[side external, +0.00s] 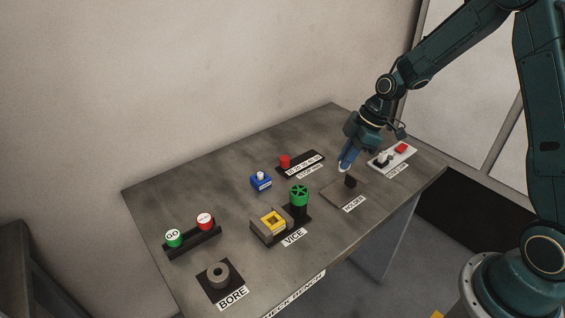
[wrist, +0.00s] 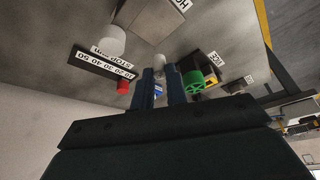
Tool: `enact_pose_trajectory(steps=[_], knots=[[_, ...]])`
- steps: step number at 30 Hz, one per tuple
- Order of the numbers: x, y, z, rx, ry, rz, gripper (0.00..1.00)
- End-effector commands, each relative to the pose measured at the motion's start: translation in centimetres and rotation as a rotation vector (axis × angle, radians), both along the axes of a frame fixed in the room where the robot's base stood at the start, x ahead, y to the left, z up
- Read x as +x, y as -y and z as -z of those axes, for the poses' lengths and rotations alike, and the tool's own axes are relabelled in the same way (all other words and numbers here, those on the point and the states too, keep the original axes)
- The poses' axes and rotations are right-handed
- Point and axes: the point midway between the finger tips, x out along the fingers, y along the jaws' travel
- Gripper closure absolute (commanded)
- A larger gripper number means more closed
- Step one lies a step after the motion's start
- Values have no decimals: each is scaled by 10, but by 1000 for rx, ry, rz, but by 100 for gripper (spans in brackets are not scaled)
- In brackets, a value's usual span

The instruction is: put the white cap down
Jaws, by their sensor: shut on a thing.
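My gripper (side external: 342,168) is over the back right of the bench, pointing down, between the scale rail and the holder plate. In the wrist view my gripper (wrist: 160,68) is shut on a small pale rounded piece, the white cap (wrist: 159,60), at its fingertips. The cap shows as a small white spot at the tips in the side view, mostly covered by the fingers. A larger white cylinder (wrist: 112,40) stands beside the scale rail in the wrist view. I cannot make it out in the side view. The holder plate (side external: 335,193) carries a dark upright block.
The scale rail (side external: 313,167) with a red piece and a blue block (side external: 261,184) are left of my gripper. The vice (side external: 265,234) with a green wheel (side external: 299,195) is nearer the front. A switch plate (side external: 379,167) is at right. The back left bench is clear.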

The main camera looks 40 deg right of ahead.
Motion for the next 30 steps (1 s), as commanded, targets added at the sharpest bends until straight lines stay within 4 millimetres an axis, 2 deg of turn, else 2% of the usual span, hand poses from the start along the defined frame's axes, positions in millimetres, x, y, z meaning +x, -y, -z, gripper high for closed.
enact_pose_trajectory(steps=[3, 6, 19, 30], knots=[[-1, -1, 22, 3, -4, -1, 100], [0, 0, 34, 2, -2, -1, 100], [0, 0, 47, 1, -1, 0, 100], [0, 0, 80, 1, -2, -1, 100]])
